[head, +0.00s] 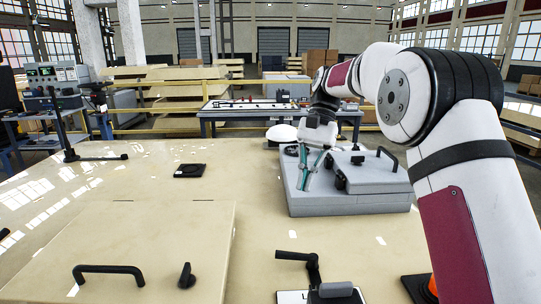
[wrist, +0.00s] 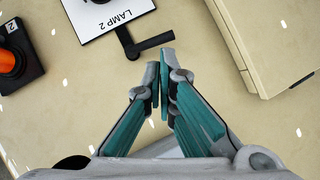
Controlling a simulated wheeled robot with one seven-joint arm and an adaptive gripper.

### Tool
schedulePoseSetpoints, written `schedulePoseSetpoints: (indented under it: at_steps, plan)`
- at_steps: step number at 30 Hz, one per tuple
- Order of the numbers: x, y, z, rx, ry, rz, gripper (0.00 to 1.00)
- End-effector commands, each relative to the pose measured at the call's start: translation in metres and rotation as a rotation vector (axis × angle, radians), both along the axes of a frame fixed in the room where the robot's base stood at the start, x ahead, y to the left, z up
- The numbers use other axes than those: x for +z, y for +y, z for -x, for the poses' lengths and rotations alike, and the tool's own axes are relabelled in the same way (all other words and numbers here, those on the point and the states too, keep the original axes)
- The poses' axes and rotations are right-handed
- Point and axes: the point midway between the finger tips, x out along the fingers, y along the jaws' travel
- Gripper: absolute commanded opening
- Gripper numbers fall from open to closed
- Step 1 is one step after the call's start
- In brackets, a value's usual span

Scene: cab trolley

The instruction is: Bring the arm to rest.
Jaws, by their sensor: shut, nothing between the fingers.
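My gripper (head: 307,183) is in the head view right of centre, at the end of my arm. Its teal fingers point down in front of a grey box (head: 350,203). In the wrist view the fingertips (wrist: 161,72) are together with nothing held. Beyond them in that view is a black lever (wrist: 150,43) beside a white plate (wrist: 105,15) marked LAMP 2, seen upside down. I cannot tell the height of the fingertips over the table.
The large beige tabletop (head: 200,230) has a hinged panel with a black handle (head: 108,270) at front left. A small black block (head: 190,170) lies further back. An orange knob (wrist: 8,61) on a black base sits left in the wrist view. The tabletop's back left is mostly clear.

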Motion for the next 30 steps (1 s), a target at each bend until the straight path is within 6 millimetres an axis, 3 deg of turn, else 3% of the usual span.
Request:
schedulePoseSetpoints:
  at_steps: [1,6,15,23,30]
  plan:
    - [0.017,-0.004,0.013,0.008,-0.041,0.007,0.00]
    - [0.048,-0.015,0.053,0.042,-0.170,0.029,0.00]
    - [0.082,-0.040,0.136,0.122,-0.394,0.082,0.00]
    - [0.084,-0.062,0.214,0.210,-0.581,0.140,0.00]
    - [0.065,-0.080,0.282,0.303,-0.746,0.200,0.00]
